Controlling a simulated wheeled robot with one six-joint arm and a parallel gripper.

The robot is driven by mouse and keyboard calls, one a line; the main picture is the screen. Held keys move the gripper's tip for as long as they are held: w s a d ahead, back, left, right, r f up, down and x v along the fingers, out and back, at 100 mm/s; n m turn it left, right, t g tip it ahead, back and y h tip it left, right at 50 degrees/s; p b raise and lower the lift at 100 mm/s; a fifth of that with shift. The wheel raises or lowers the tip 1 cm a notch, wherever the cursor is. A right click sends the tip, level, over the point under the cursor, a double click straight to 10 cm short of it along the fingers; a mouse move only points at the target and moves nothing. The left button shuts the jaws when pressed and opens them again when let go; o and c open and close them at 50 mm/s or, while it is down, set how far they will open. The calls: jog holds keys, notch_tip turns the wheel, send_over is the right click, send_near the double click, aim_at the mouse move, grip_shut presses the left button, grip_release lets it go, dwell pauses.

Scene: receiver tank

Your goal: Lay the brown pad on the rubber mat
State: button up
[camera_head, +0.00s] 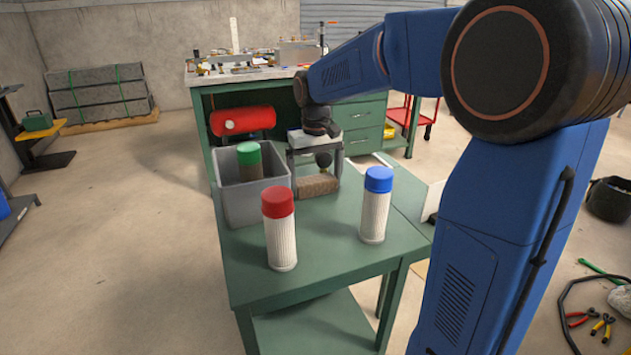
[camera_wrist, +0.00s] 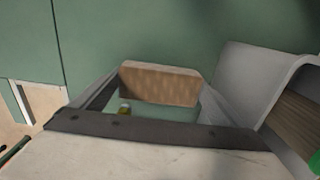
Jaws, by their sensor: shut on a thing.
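The brown pad (camera_head: 318,185) is a short, speckled block between the fingers of my gripper (camera_head: 316,172). In the wrist view the brown pad (camera_wrist: 158,84) spans the space between the two fingers, and my gripper (camera_wrist: 155,92) is shut on it. It is at or just above the green table top; I cannot tell if it touches. I cannot make out a rubber mat for certain in either view.
A grey bin (camera_head: 236,203) with a green-capped cylinder (camera_head: 249,160) stands close left of my gripper. A red-capped cylinder (camera_head: 280,240) and a blue-capped cylinder (camera_head: 375,210) stand in front on the green table (camera_head: 330,245). A cluttered workbench (camera_head: 215,76) stands behind.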

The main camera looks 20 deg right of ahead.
jog(key=shift+f, duration=0.1)
jog(key=o, duration=0.8)
